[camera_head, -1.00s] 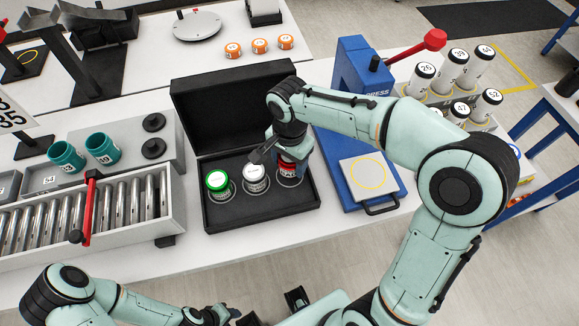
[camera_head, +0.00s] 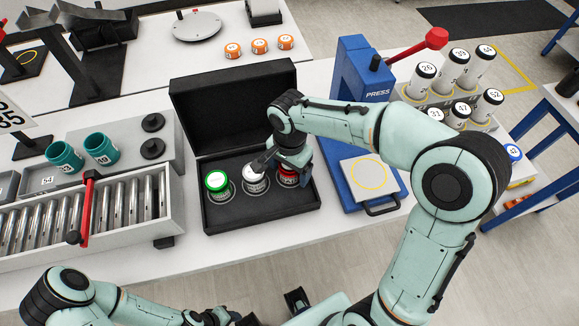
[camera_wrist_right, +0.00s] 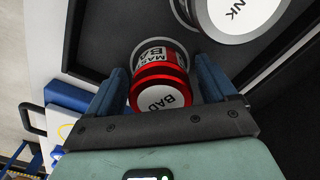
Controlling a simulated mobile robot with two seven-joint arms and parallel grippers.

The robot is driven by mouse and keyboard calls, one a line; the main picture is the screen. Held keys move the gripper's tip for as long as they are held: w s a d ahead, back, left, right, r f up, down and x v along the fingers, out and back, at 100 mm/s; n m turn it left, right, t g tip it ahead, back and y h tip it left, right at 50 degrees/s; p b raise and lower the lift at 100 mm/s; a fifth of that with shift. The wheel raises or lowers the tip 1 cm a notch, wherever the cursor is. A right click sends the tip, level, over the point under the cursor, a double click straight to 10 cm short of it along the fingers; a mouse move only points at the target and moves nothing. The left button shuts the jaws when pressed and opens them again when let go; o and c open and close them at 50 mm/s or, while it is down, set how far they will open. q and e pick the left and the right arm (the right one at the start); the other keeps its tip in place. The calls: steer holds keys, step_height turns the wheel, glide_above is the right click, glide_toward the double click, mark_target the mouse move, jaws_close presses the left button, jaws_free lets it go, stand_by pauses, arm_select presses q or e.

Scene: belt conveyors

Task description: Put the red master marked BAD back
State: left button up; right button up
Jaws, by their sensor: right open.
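The red master marked BAD (camera_head: 288,179) stands in the right-hand place of the open black case (camera_head: 262,207). In the right wrist view the red master (camera_wrist_right: 160,88) shows its red lid with BAD on it, between my two fingers. My right gripper (camera_head: 284,167) is open around it, one finger on each side. A white master (camera_head: 254,180) and a green master (camera_head: 217,183) stand to its left in the case. The right gripper hides part of the red master in the head view. My left gripper (camera_head: 222,315) is low at the bottom edge, its fingers unclear.
The blue press (camera_head: 362,85) with a red-knobbed lever stands right of the case. A roller conveyor (camera_head: 90,215) with a red bar lies to the left. The case lid (camera_head: 235,105) stands up behind the masters. White-labelled cylinders (camera_head: 458,65) stand at the right.

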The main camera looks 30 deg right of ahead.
steer(key=shift+r, duration=0.35)
step_height(320, 180, up, 12)
steer(key=shift+f+p, duration=0.2)
steer(key=shift+p, duration=0.75)
arm_select(q)
steer(key=shift+w+r, duration=0.35)
steer(key=shift+r, duration=0.25)
steer(key=shift+w+r, duration=0.35)
steer(key=shift+r, duration=0.25)
steer(key=shift+s, duration=0.1)
arm_select(e)
steer(key=shift+s, duration=0.1)
